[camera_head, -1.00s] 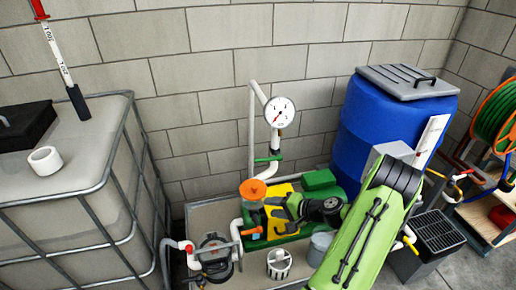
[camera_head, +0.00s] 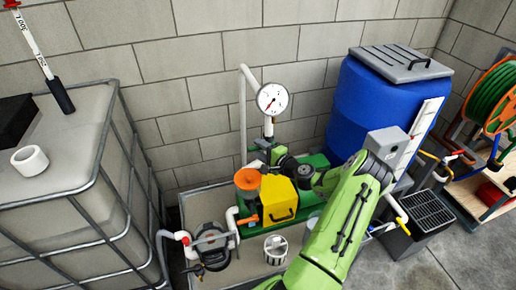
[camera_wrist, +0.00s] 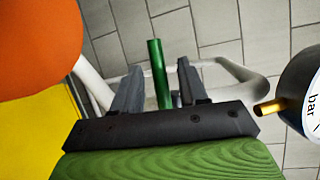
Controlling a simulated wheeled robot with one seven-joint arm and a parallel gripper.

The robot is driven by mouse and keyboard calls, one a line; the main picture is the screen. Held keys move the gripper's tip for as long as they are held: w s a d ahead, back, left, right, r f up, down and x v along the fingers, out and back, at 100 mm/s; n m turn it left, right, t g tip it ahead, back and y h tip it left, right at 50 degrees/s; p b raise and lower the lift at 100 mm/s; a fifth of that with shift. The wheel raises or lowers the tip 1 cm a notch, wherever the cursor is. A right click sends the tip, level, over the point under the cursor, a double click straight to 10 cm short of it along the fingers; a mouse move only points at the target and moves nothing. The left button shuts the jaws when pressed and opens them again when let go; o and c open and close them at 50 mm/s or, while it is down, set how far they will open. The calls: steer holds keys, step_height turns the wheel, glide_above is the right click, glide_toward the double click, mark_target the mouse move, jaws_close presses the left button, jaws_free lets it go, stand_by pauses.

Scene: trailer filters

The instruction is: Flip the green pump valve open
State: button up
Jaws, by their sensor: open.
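The green valve handle (camera_wrist: 157,72) shows in the wrist view as an upright green bar between the two dark fingers of my gripper (camera_wrist: 160,84). The fingers are open, one on each side, with a visible gap to the bar on both sides. A white pipe (camera_wrist: 232,74) runs behind them. In the head view my gripper (camera_head: 265,149) is at the pipe below the round pressure gauge (camera_head: 272,98). There the valve handle is mostly hidden by my gripper and wrist. Whether a finger touches the handle cannot be told.
The yellow pump housing (camera_head: 278,199) and orange cap (camera_head: 247,180) sit close below my gripper. The gauge is just above it. A blue barrel (camera_head: 372,112) stands to the right, a caged tank (camera_head: 75,150) to the left, and a block wall (camera_head: 205,85) behind.

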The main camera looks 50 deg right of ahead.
steer(key=shift+w+f, duration=0.15)
steer(key=shift+w, duration=0.7)
steer(key=shift+s, duration=0.1)
steer(key=shift+c, duration=0.4)
jaws_close()
